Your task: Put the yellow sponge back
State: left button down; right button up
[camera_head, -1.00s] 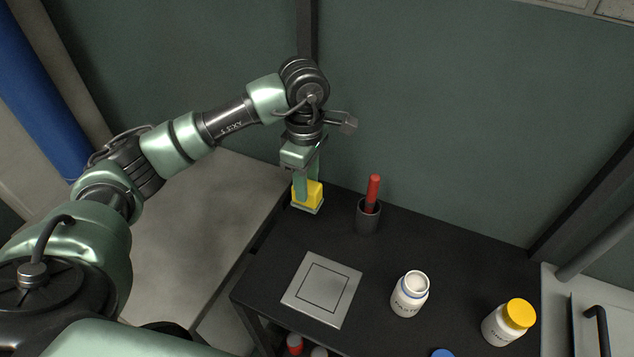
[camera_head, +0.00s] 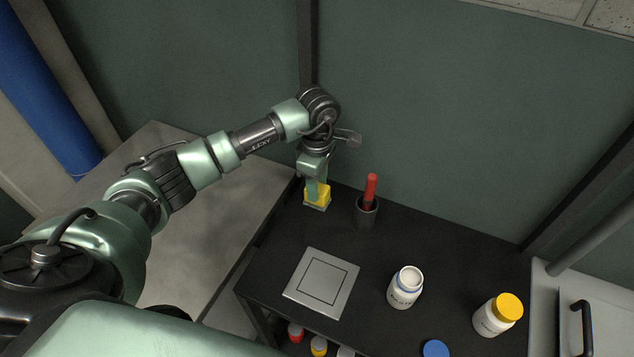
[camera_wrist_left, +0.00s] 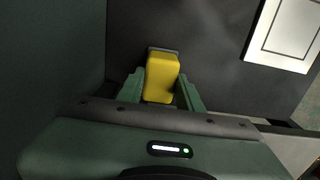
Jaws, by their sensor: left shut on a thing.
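The yellow sponge (camera_head: 323,193) is at the back left corner of the black table, on a small grey holder (camera_head: 316,207). My left gripper (camera_head: 316,190) points down over it and is shut on it, with fingers on both sides. In the left wrist view the sponge (camera_wrist_left: 161,78) stands between the two green fingers (camera_wrist_left: 160,92). The grey holder's edge (camera_wrist_left: 164,50) shows behind it. I cannot tell whether the sponge rests fully on the holder. My right gripper is not in view.
A dark cup (camera_head: 366,213) with a red-handled tool (camera_head: 371,187) stands just right of the sponge. A grey square plate (camera_head: 322,283), an open white jar (camera_head: 405,288), a yellow-capped jar (camera_head: 497,315) and a blue lid (camera_head: 435,348) are nearer the front. The wall is close behind.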

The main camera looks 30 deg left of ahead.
pick_arm(q)
jog(key=shift+f, duration=0.2)
jog(key=c, duration=0.9)
grip_release()
jog(key=shift+c, duration=0.2)
jog(key=shift+r, duration=0.2)
notch_tip(320, 180, up, 12)
jog(key=b, duration=0.2)
jog(key=shift+b, duration=0.35)
